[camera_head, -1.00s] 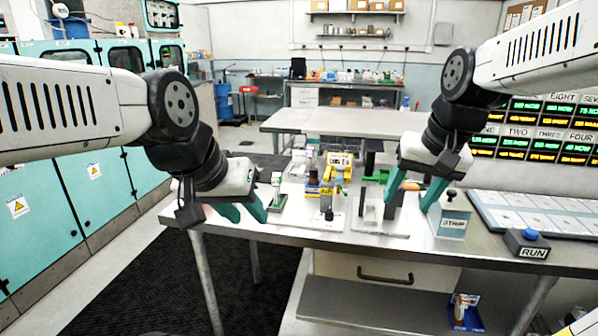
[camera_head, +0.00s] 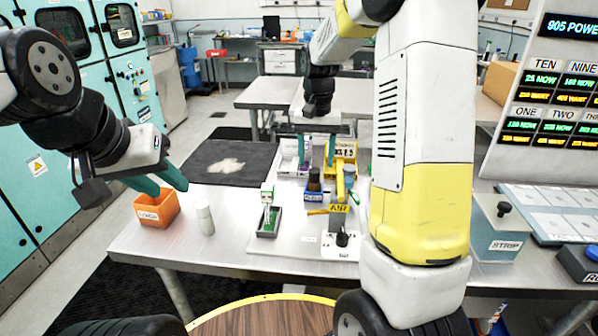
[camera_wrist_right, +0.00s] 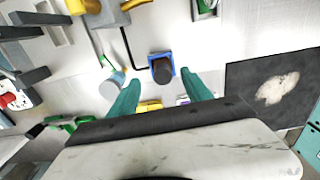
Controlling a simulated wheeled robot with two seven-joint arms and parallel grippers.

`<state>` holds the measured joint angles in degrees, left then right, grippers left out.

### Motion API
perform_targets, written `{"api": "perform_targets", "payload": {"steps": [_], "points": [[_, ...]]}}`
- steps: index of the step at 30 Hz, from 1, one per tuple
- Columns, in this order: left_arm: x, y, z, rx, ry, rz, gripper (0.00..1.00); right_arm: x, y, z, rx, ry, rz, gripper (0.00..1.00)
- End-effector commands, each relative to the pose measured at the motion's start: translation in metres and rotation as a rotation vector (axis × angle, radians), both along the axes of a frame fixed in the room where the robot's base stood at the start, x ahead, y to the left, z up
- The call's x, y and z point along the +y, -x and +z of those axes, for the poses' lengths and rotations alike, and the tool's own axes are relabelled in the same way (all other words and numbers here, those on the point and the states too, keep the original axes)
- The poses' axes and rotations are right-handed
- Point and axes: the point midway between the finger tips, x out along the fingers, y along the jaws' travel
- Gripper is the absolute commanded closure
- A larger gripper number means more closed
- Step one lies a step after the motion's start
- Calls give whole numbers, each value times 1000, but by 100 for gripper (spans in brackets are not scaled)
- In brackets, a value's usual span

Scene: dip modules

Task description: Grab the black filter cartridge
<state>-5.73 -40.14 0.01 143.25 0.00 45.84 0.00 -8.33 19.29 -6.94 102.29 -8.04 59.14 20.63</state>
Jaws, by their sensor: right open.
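The black filter cartridge (camera_head: 314,178) stands upright in a small blue holder (camera_head: 316,195) on the bench's middle. In the right wrist view the cartridge (camera_wrist_right: 162,70) shows from above as a dark round top in the blue square holder (camera_wrist_right: 152,61). My right gripper (camera_head: 316,150) is open above and behind it. In the right wrist view its teal fingers (camera_wrist_right: 160,76) lie to either side of the cartridge, with nothing seen clasped; their height above it is hard to tell. My left gripper (camera_head: 168,180) is at the left, over the bench edge, apart from the cartridge; its fingers partly overlap.
A yellow fixture (camera_head: 342,160) and an AIR sign (camera_head: 338,208) stand close to the holder. A green-and-white module (camera_head: 267,205) is left of it. An orange bin (camera_head: 156,210) and a white cylinder (camera_head: 205,217) are further left. A STRIP box (camera_head: 497,232) is at right.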

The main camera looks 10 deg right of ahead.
Motion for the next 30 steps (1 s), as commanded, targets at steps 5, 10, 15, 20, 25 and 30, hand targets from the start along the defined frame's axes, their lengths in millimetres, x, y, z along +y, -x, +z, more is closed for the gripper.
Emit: {"api": "perform_targets", "payload": {"steps": [5,10,15,20,25,30], "points": [[0,0,0,0,0,0,64,1,-3,-21,2,0,1,43],[0,0,0,0,0,0,64,1,-9,-47,3,0,1,43],[0,0,0,0,0,0,64,1,-9,-61,0,0,0,43],[0,0,0,0,0,0,64,1,-10,-62,-1,-1,1,43],[0,0,0,0,0,0,64,1,-10,-61,-1,-1,1,64],[0,0,0,0,0,0,64,1,-10,-61,-1,-1,1,98]]}}
